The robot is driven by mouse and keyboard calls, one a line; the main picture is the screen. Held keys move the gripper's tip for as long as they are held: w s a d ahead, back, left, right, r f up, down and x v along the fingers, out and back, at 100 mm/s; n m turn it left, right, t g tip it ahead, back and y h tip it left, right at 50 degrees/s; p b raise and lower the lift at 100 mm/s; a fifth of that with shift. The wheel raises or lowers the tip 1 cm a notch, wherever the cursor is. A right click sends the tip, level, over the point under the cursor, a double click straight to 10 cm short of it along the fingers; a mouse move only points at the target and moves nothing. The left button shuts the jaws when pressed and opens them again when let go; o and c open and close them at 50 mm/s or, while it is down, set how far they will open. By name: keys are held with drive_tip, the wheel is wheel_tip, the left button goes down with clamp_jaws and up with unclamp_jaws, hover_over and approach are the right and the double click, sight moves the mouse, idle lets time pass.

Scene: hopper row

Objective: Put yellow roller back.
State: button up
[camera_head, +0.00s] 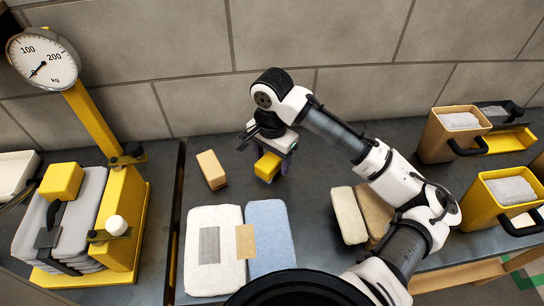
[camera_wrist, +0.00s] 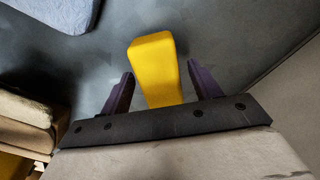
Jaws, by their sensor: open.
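A yellow block-like piece with rounded edges (camera_head: 267,166), the only yellow thing by my gripper, is on the dark worktop; I cannot tell for sure that it is the roller. In the wrist view the yellow piece (camera_wrist: 157,72) lies between the two purple fingers of my gripper (camera_wrist: 161,78), with a gap on each side. The jaws are open and hold nothing. In the head view my gripper (camera_head: 283,160) points down over the worktop, and part of the yellow piece's far side is hidden by it.
A tan block (camera_head: 211,170) stands left of my gripper. White (camera_head: 213,275) and blue (camera_head: 268,225) bags lie in front. Tan bags (camera_head: 348,215) lie right. Tan (camera_head: 434,140) and yellow (camera_head: 484,206) hoppers stand far right. A yellow scale (camera_head: 125,215) stands left. A wall runs behind.

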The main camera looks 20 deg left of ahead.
sight(272, 157)
drive_tip(key=shift+r, duration=0.1)
wheel_tip(272, 157, up, 12)
idle(0.5)
drive_tip(key=shift+r, duration=0.15)
